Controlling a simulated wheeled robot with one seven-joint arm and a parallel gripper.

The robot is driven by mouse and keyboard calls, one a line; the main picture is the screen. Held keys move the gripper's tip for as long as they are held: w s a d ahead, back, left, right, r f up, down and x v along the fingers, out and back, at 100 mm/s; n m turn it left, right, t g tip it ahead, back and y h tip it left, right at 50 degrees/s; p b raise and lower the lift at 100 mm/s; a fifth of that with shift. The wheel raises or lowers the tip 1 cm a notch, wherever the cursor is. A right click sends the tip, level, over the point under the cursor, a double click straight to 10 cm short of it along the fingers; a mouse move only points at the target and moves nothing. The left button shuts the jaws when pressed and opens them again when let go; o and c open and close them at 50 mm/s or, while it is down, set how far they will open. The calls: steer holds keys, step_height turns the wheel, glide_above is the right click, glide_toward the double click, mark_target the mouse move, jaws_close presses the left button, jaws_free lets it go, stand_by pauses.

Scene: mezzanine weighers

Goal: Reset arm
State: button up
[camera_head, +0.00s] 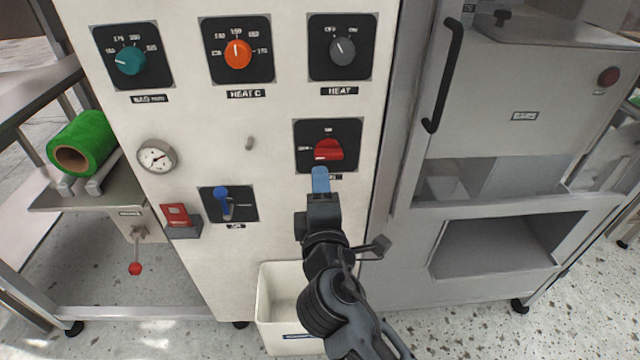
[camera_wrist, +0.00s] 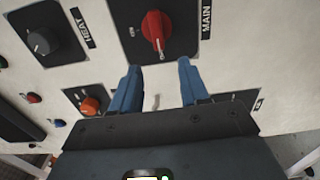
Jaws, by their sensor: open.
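My gripper (camera_head: 321,180) is in front of the white control panel (camera_head: 270,120), just below the red rotary switch (camera_head: 328,149) on its black plate. In the wrist view my gripper (camera_wrist: 157,88) shows two blue fingers, spread apart with nothing between them. The red switch (camera_wrist: 156,30) lies just beyond the fingertips there, apart from them as far as I can tell, beside a label reading MAIN. In the head view a fingertip covers part of the label under the switch.
The panel also carries a teal knob (camera_head: 130,61), an orange knob (camera_head: 238,54), a grey knob (camera_head: 342,51), a blue lever (camera_head: 222,201) and a gauge (camera_head: 156,156). A white bin (camera_head: 264,300) stands below. A grey cabinet with a black handle (camera_head: 443,75) is at right.

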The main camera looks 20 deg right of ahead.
stand_by(0.3)
steer(key=s+f+m+g+y, duration=0.1)
steer(key=s+f+m+y, duration=0.1)
steer(key=s+f, duration=0.35)
steer(key=s+d+f+m+g+y, duration=0.1)
steer(key=s+f, duration=0.1)
steer(key=s, duration=0.7)
steer(key=s+f+m+y, duration=0.2)
steer(key=s+f, duration=0.1)
steer(key=s, duration=0.5)
steer(key=s+d+r+m, duration=0.1)
steer(key=s+r+m, duration=0.3)
steer(key=s, duration=0.6)
steer(key=s+d+r+m, duration=0.2)
steer(key=s+r+m, duration=0.3)
steer(key=s, duration=0.5)
steer(key=shift+s+d+r+m+y, duration=0.15)
steer(key=shift+d+r+m+y, duration=0.15)
steer(key=shift+r, duration=0.5)
steer(key=shift+c, duration=0.6)
